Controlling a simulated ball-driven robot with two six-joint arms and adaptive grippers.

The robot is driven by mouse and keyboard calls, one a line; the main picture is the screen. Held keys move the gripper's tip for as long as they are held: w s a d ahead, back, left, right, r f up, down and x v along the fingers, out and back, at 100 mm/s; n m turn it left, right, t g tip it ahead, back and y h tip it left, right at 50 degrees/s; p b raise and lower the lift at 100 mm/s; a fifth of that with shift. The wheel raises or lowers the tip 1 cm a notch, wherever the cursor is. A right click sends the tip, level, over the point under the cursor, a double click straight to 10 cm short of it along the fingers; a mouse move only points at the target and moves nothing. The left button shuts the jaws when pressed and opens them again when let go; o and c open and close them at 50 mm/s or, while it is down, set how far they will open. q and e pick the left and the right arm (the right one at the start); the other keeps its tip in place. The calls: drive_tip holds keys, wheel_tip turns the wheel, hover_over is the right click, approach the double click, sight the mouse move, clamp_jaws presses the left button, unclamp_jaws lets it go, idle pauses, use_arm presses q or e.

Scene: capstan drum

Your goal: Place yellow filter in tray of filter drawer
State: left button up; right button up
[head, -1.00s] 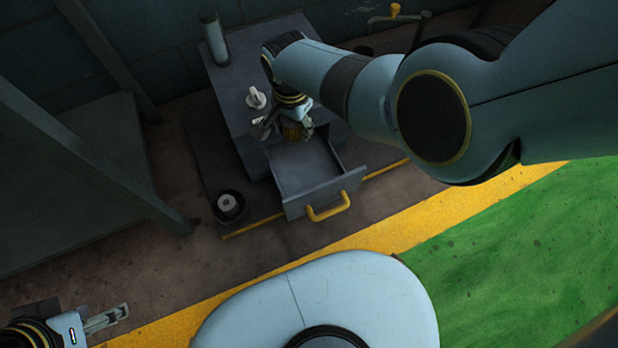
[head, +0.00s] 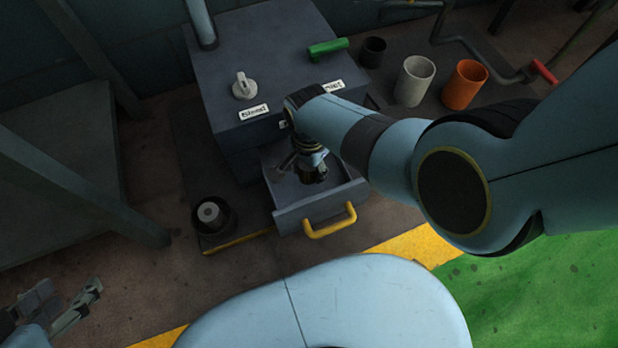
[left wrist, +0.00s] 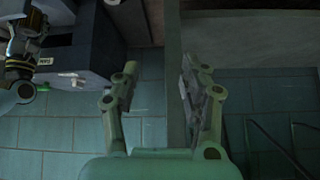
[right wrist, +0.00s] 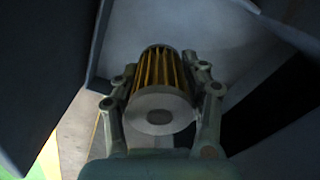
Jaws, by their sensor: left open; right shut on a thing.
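The yellow filter (right wrist: 158,82), a ribbed cylinder with a pale end cap, is between the fingers of my right gripper (right wrist: 160,88) in the right wrist view. My right gripper is shut on it. In the head view my right gripper (head: 312,172) is over the open filter drawer (head: 322,206), its fingers down within the tray walls. The filter is mostly hidden there, and I cannot tell whether it touches the tray floor. The drawer has a yellow handle (head: 330,222). My left gripper (head: 82,300) is open and empty at the lower left; its spread fingers show in the left wrist view (left wrist: 158,88).
The dark cabinet (head: 270,60) behind the drawer carries a white knob (head: 243,86) and a green handle (head: 328,48). Grey (head: 414,80) and orange (head: 465,85) cups stand at right. A black pot with a white roll (head: 209,212) stands left of the drawer.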

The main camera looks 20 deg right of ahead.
sight(309, 177)
use_arm(q)
drive_tip(key=shift+s+f+t, duration=0.1)
drive_tip(key=shift+f+t, duration=0.45)
drive_tip(key=shift+t, duration=0.05)
use_arm(e)
drive_tip(key=shift+f, duration=0.55)
drive_tip(key=shift+f+b, duration=0.55)
drive_tip(key=shift+b, duration=0.15)
wheel_tip(309, 177, down, 2)
drive_tip(key=shift+f+b, duration=0.2)
drive_tip(key=shift+b, duration=0.85)
use_arm(q)
drive_tip(key=r+t, duration=0.1)
drive_tip(key=w+t, duration=0.1)
drive_tip(key=t, duration=0.1)
drive_tip(key=w+d+r+t, duration=0.1)
drive_tip(key=t, duration=0.1)
drive_tip(key=shift+w+r+m+h, duration=0.15)
drive_tip(key=shift+r+m+h, duration=0.15)
drive_tip(key=shift+r+h, duration=0.1)
drive_tip(key=shift+w+r, duration=0.25)
drive_tip(key=shift+w, duration=0.05)
drive_tip(key=shift+r, duration=0.1)
use_arm(e)
drive_tip(key=shift+f, duration=0.1)
